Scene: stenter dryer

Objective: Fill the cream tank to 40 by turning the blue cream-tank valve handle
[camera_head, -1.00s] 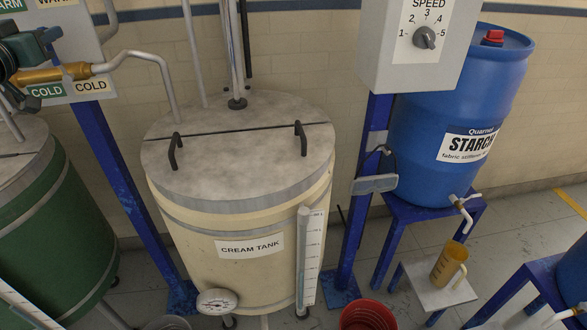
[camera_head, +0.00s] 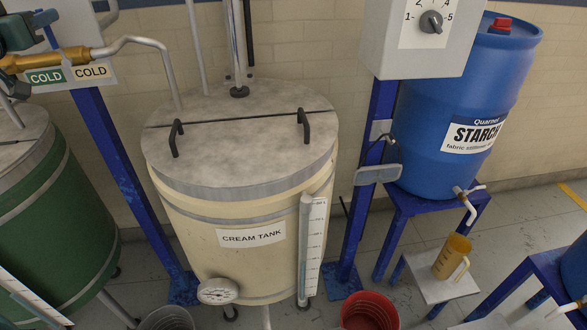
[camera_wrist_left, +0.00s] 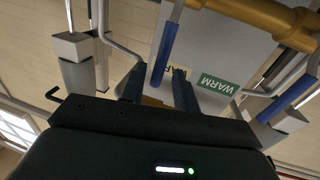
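The cream tank (camera_head: 240,217) stands mid-view in the head view, cream with a grey lid. Its level gauge (camera_head: 314,245) is on its front right; I cannot read a level. A brass valve (camera_head: 45,60) with a blue handle (camera_head: 52,38) sits at the upper left beside a pipe that bends toward this tank. My left gripper (camera_head: 46,18) is at the upper end of the handle, partly cut off by the frame. In the left wrist view its two fingers (camera_wrist_left: 159,88) are apart, with a blue handle (camera_wrist_left: 164,55) in the gap. I cannot tell whether they touch it. My right gripper is not in view.
A green tank (camera_head: 50,215) stands at the left. A blue post (camera_head: 125,185) rises between the tanks. A grey speed-dial box (camera_head: 420,40), a blue starch barrel (camera_head: 455,100) and a red bucket (camera_head: 368,312) are at the right. A WARM sign (camera_wrist_left: 217,84) shows in the wrist view.

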